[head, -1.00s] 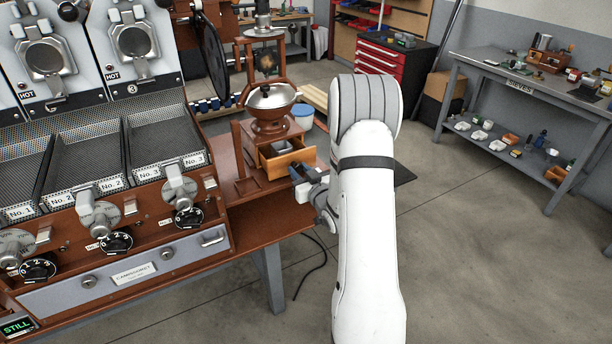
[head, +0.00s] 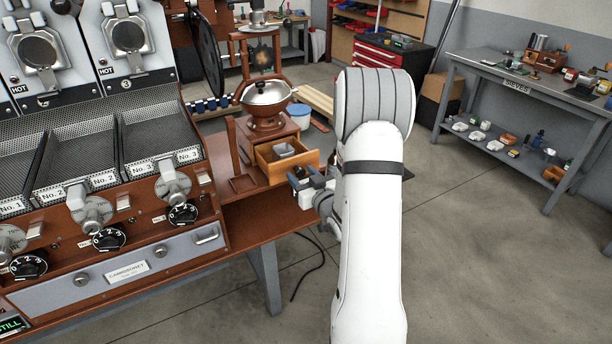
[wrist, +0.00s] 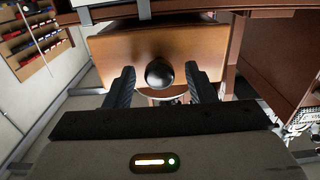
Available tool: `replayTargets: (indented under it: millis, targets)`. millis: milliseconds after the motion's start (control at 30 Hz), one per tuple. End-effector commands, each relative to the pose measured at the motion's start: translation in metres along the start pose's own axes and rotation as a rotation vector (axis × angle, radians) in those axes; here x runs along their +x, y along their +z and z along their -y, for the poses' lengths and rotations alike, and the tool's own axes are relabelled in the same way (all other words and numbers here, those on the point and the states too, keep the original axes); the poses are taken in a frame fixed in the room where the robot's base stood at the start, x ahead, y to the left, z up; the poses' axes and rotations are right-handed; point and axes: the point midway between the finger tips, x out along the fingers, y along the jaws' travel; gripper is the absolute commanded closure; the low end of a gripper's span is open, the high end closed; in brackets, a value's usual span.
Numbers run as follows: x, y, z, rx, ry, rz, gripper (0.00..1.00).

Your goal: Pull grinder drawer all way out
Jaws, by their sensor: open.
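The grinder (head: 268,120), with a domed metal lid, stands at the right end of the wooden bench. Its light wood drawer (head: 287,159) is pulled partly out, and a grey cup-like item (head: 284,149) shows inside. In the wrist view the drawer front (wrist: 165,48) faces me with a round dark knob (wrist: 159,74) in its middle. My gripper (wrist: 161,84) is open, with one dark finger on each side of the knob and a gap on both sides. In the head view my gripper (head: 303,180) is just in front of the drawer, partly hidden by my arm.
The roaster (head: 110,190) with its trays and knobs fills the left. A small wooden tray (head: 243,184) lies beside the grinder on the bench (head: 250,210). A shelf table (head: 520,90) stands far right; the floor between is clear.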

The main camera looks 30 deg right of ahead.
Motion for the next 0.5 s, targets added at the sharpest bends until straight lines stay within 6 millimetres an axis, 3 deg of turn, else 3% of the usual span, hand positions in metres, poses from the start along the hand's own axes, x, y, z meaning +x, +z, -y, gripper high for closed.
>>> replayTargets:
  millis: [233, 500]
  targets:
    - [-0.005, 0.001, -0.001, 0.000, 0.002, 0.001, 0.50]
    - [-0.049, 0.002, -0.001, 0.000, 0.004, 0.001, 0.50]
